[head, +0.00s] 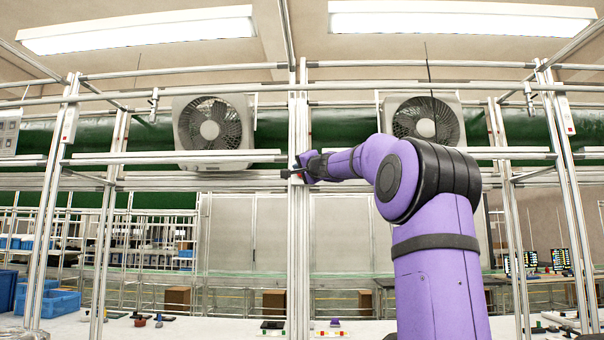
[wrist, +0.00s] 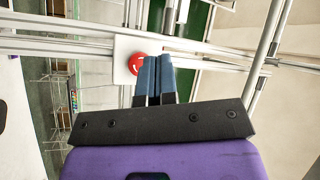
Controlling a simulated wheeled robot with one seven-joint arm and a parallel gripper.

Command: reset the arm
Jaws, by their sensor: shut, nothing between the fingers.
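My purple arm rises at the right of the head view, with its forearm reaching away and to the left. My gripper (head: 288,174) is small and far off there, in front of the central metal post (head: 299,240). In the wrist view my gripper (wrist: 153,62) shows its two blue fingers side by side and touching, with nothing between them. A red round button (wrist: 136,63) on a white plate (wrist: 123,47) shows just beyond the fingertips, partly hidden by them. I cannot tell whether the fingers touch it.
Metal frame posts and rails cross the space around my arm. Two fans (head: 213,133) (head: 426,118) hang behind them. A white worktop (head: 200,328) below holds small items, with blue bins (head: 52,302) at the left. Monitors (head: 560,259) stand far right.

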